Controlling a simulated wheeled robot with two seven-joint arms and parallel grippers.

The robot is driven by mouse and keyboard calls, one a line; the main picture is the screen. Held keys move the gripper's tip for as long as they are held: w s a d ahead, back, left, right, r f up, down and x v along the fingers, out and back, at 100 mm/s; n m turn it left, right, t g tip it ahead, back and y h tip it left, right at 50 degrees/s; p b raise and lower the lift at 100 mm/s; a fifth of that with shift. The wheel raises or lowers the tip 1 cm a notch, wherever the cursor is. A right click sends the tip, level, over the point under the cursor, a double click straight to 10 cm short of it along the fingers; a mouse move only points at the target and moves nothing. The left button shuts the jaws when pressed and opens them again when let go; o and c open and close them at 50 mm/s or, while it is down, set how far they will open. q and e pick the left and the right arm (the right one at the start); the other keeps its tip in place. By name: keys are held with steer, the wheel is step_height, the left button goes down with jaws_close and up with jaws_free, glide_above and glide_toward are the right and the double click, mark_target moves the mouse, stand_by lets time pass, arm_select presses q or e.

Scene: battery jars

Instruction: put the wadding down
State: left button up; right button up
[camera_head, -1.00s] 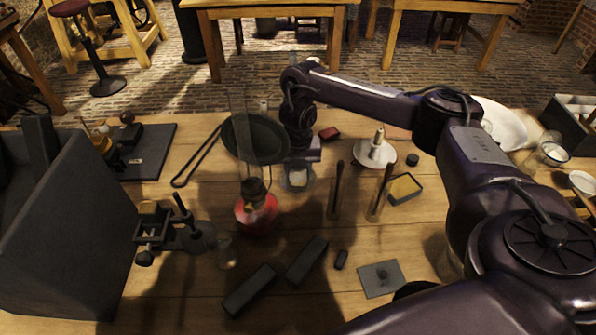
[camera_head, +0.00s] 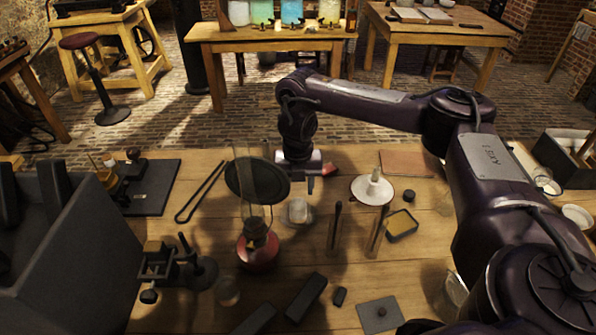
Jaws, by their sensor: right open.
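A small white lump, which looks like the wadding (camera_head: 299,208), rests in or on a small clear glass dish on the bench, just right of the red-based oil lamp (camera_head: 258,248). My right gripper (camera_head: 299,180) is above and behind it, pointing down, with its jaws open. There is a visible gap between the jaws and the white lump. The fingers are small and partly dark against the bench. My left gripper is not in view.
A round black plate (camera_head: 257,181) stands close left of my gripper, behind the lamp's glass chimney. A white dish with a candle (camera_head: 373,189) and a yellow-filled tin (camera_head: 401,225) are to the right. Dark blocks (camera_head: 306,298) lie in front.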

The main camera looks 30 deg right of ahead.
mark_target(298, 203)
steer(key=shift+r+p, duration=0.35)
steer(key=shift+r, duration=1.2)
